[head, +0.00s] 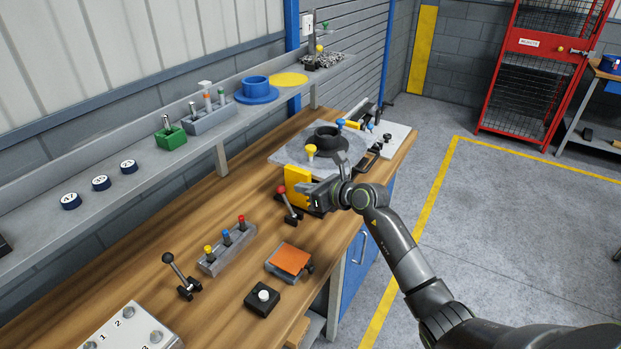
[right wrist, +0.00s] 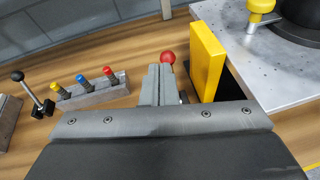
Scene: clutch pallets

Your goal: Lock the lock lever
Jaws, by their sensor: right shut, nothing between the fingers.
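A lever with a red knob (head: 282,190) stands on the bench, left of an upright yellow plate (head: 294,181). I cannot tell for sure which lever is the lock lever. My right gripper (head: 308,190) is by the yellow plate, pointing toward the red-knobbed lever. In the right wrist view its fingers (right wrist: 159,82) are shut and empty. The red knob (right wrist: 168,57) shows just beyond the fingertips, and they partly hide its shaft. I cannot tell whether they touch it. The yellow plate (right wrist: 207,60) is to the right of the fingers. My left gripper is not in view.
A grey plate (head: 282,157) carries a black round part (head: 327,138) and a yellow-knobbed handle (head: 311,151). Nearby are a coloured-knob block (head: 227,252), a black-knobbed lever (head: 180,275), an orange-topped box (head: 289,260) and a white-button box (head: 262,299). A shelf (head: 140,170) runs along the wall.

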